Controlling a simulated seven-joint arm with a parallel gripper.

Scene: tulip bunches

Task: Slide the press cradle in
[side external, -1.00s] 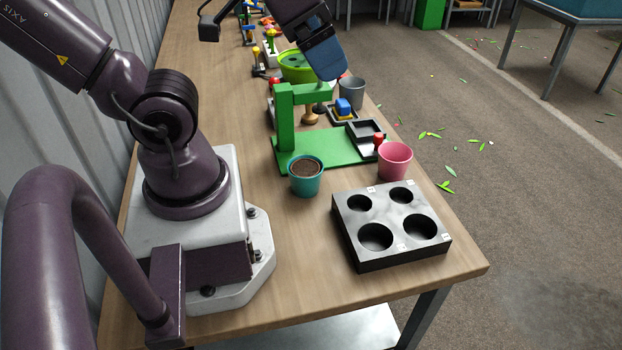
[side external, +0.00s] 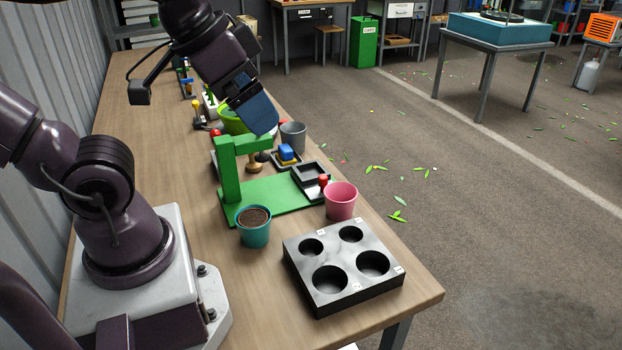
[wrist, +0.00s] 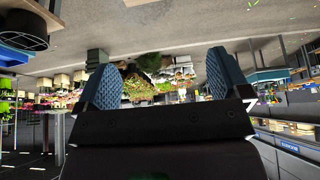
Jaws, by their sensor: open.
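The green press (side external: 228,170) stands on the bench with its flat green base and overhanging arm. The press cradle (side external: 309,174), a dark square tray with a red knob (side external: 323,181), sits at the right edge of the base, out to the side of the press arm. My gripper (side external: 258,112) hangs in the air just behind and above the press arm, apart from the cradle. In the wrist view, the two blue fingers of my gripper (wrist: 165,80) are spread wide with nothing between them. The cradle cannot be made out in the wrist view.
A pink pot (side external: 340,201) stands close beside the red knob. A teal pot with soil (side external: 254,227) stands in front of the press, and a black block with round holes (side external: 342,262) nearer.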

